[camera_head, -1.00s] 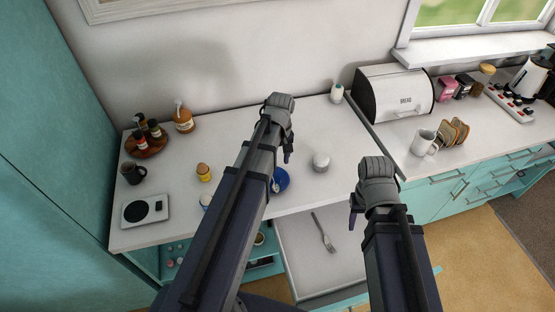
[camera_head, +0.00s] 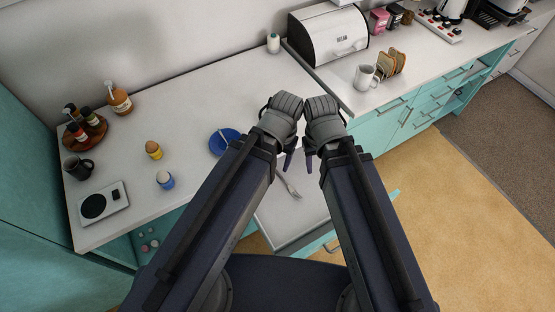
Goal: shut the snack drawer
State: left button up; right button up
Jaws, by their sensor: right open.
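A drawer (camera_head: 283,226) with a pale inside and a teal front stands pulled out below the counter, between my two arms. A fork (camera_head: 289,187) lies in it, partly behind my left arm. No snacks show in the visible part. My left gripper (camera_head: 288,161) hangs above the back of the drawer; its jaws are seen from behind, so I cannot tell their opening. My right gripper (camera_head: 309,161) is open, close beside the left one, over the drawer's back right part. Both arms hide much of the drawer's sides and front.
The counter (camera_head: 200,105) holds a blue plate (camera_head: 222,142), an egg cup (camera_head: 154,150), a blue-and-white cup (camera_head: 165,180) and a scale (camera_head: 103,203). A bread box (camera_head: 329,36) and a white mug (camera_head: 365,77) stand right. Floor (camera_head: 440,215) right of the drawer is clear.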

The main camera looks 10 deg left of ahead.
aim_at(290, 227)
jog(key=k+z, duration=0.45)
jog(key=z, duration=0.3)
